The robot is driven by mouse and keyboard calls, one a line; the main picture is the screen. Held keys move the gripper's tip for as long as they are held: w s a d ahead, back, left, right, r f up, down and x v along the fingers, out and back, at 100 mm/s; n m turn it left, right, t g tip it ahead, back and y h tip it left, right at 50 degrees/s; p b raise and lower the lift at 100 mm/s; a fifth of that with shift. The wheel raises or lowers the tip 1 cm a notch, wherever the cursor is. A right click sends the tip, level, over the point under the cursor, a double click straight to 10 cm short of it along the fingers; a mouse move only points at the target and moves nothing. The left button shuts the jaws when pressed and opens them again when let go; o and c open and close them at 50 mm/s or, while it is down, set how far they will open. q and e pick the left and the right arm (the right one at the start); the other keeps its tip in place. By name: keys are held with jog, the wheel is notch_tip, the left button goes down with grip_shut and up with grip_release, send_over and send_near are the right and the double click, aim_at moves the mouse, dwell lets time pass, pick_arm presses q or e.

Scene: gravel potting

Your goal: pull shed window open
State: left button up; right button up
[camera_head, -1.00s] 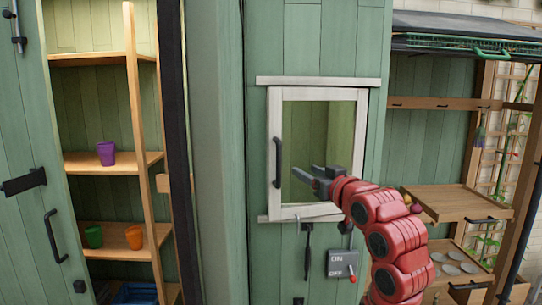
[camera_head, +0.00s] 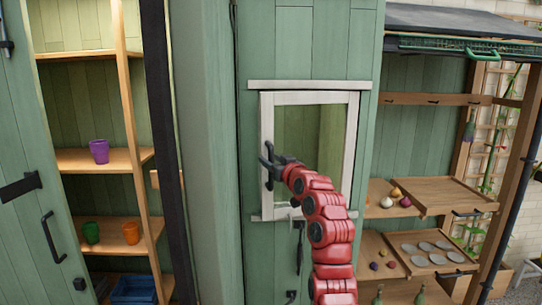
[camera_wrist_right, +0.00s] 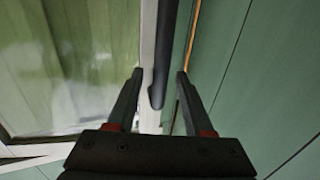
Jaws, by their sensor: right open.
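The shed window (camera_head: 352,150) has a white frame around a glass pane and sits in the green shed wall. I cannot tell whether it is fully closed. Its black vertical handle (camera_wrist_right: 164,55) is on the left side of the frame. My right gripper (camera_head: 267,160) is at this handle and hides part of it in the head view. In the right wrist view my right gripper (camera_wrist_right: 157,88) is open, with one finger on each side of the handle's lower end. Neither finger clearly touches it. My left gripper is not in view.
A black lever-like tool (camera_head: 299,245) hangs below the window. Shelves on the left hold a purple pot (camera_head: 99,151), a green pot (camera_head: 91,232) and an orange pot (camera_head: 131,232). A wooden bench with a tray (camera_head: 440,194) stands to the right.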

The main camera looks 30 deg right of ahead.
jog(key=shift+w, duration=0.25)
grip_shut()
dwell(1.4)
